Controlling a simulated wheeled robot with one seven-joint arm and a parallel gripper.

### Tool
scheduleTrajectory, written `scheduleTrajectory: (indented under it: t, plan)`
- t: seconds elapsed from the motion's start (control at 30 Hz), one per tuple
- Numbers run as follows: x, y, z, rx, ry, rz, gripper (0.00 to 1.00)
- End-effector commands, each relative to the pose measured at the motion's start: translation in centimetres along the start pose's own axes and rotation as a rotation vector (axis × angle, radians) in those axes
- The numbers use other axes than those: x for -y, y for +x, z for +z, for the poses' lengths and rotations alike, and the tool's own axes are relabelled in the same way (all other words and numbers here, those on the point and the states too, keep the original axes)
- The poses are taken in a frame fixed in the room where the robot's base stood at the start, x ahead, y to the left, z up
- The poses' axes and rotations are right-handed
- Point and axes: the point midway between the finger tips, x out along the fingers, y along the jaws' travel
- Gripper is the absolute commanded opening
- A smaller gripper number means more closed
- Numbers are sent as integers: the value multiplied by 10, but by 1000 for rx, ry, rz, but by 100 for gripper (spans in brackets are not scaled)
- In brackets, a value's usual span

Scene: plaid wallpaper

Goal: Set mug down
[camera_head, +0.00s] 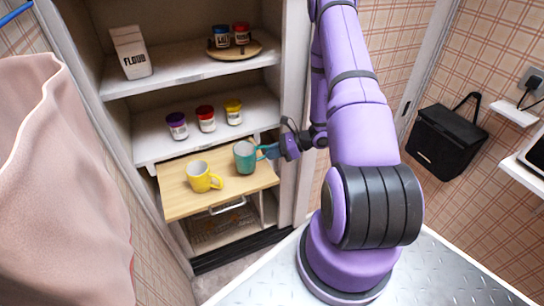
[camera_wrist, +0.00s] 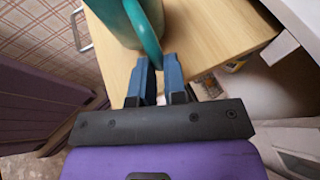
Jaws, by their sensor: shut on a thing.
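A teal mug (camera_head: 245,157) is upright at the right end of a pull-out wooden board (camera_head: 184,207) in the cupboard. I cannot tell whether its base touches the board. My gripper (camera_head: 272,151) comes from the right and is shut on the mug's handle. In the wrist view the teal mug (camera_wrist: 146,30) is at the top, with the blue fingertips of my gripper (camera_wrist: 157,75) on its handle over the wooden board (camera_wrist: 200,40). A yellow mug (camera_head: 203,176) stands upright on the board to the left of the teal mug.
Jars with purple, red and yellow lids (camera_head: 206,119) stand on the shelf above the board. A flour bag (camera_head: 131,52) and a round tray (camera_head: 249,50) with two jars are on the higher shelf. A wire basket (camera_head: 218,225) is below. The board's front edge is clear.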

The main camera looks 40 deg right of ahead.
Motion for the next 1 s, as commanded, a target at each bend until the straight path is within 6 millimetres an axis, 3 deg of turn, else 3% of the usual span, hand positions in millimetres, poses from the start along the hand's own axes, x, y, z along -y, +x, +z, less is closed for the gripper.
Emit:
scheduleTrajectory:
  t: [0.13,0.53,0.57,0.63,1.0]
  plan:
    - [0,7,-16,1,1,2,0]
    - [0,8,-20,1,-2,0,0]
    - [0,8,-20,0,-2,0,19]
    - [0,8,-20,0,-2,0,35]
    - [0,6,-16,0,-2,0,38]
